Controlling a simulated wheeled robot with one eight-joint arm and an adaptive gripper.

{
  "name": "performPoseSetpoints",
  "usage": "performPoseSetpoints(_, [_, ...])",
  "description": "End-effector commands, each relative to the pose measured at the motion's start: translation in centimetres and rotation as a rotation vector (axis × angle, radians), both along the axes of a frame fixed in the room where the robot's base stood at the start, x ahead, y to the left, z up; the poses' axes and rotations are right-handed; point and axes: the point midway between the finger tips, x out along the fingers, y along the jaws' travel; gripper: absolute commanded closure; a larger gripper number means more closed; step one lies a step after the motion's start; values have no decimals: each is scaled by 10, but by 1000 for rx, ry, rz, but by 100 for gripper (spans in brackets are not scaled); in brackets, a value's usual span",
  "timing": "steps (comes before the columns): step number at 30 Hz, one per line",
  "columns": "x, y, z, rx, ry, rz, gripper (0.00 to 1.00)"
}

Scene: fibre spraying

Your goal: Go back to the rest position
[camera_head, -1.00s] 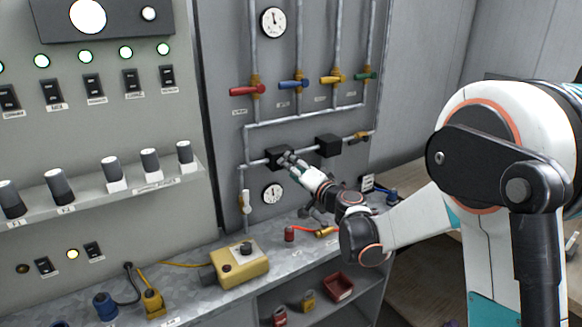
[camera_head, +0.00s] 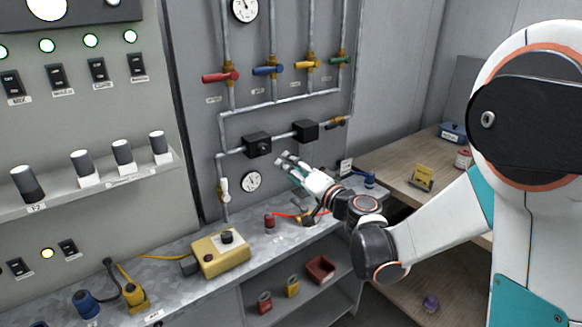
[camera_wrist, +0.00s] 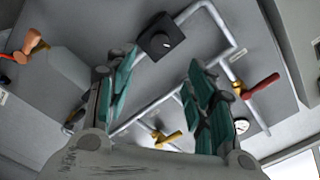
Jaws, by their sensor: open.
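My gripper (camera_head: 289,166) is open and empty in front of the grey pipe panel (camera_head: 200,120), in the head view. Its fingertips are just below and right of a black box with a knob (camera_head: 257,145) on the lower pipe, apart from it as far as I can tell. In the wrist view, my two teal-padded fingers (camera_wrist: 160,95) stand wide apart. The black knob box (camera_wrist: 161,38) shows beyond them at the top, with nothing between the pads. My arm reaches in from the right.
Red (camera_head: 222,76), blue, yellow and green valve handles are above. A yellow control box (camera_head: 220,252) stands on the metal bench (camera_head: 180,275), left of the gripper. A red tray (camera_head: 320,270) is on the shelf below. A wooden table (camera_head: 400,185) stands at the right.

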Motion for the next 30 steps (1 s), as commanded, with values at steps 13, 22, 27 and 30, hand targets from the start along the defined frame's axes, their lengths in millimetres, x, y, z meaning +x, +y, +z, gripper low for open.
performPoseSetpoints(13, [-67,-2,23,-254,83,67,51])
performPoseSetpoints(22, [-146,-28,16,-516,211,92,51])
performPoseSetpoints(27, [-195,-53,5,-664,297,82,51])
performPoseSetpoints(30, [-225,-71,-4,-751,350,68,51])
